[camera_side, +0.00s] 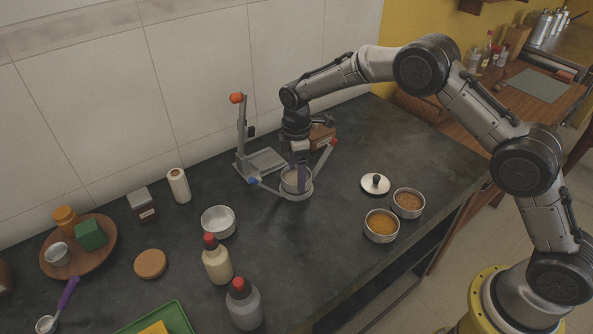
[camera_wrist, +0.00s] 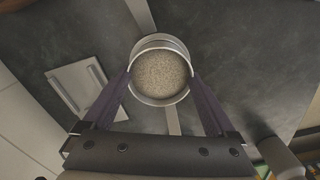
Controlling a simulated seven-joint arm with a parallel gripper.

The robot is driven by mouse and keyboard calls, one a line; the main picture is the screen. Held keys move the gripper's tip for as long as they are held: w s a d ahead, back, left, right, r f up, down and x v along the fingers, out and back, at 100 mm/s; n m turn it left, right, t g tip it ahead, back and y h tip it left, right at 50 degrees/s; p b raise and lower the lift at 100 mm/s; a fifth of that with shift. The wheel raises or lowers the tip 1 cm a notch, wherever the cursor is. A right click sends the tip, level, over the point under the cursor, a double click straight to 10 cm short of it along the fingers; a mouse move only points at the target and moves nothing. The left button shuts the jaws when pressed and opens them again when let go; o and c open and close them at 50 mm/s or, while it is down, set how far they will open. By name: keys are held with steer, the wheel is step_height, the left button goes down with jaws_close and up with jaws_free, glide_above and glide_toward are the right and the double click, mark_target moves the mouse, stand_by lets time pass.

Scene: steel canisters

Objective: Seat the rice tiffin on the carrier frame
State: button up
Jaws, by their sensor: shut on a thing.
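The rice tiffin (camera_wrist: 161,74) is a round steel tin full of pale grains, between my gripper's two purple fingers in the wrist view. My gripper (camera_side: 296,172) is shut on its sides and points down in the side view. The tin (camera_side: 291,183) looks upright. The carrier frame (camera_side: 293,196) has a low round steel base directly below the tin, with arms running out to a blue tip (camera_side: 253,180) and a red tip (camera_side: 333,142). The tin's bottom is at or just above this base; I cannot tell whether they touch. Frame strips show in the wrist view (camera_wrist: 173,122).
A grey stand (camera_side: 262,162) with an orange-tipped post stands close behind left. Two filled tins (camera_side: 381,226) (camera_side: 407,203) and a lid (camera_side: 375,184) sit to the right. An empty bowl (camera_side: 218,221) and two bottles (camera_side: 217,262) (camera_side: 244,304) stand at front left.

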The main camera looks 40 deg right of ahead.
steer(key=shift+f, duration=0.45)
steer(key=o, duration=1.1)
steer(key=shift+r, duration=0.15)
steer(key=shift+r, duration=2.9)
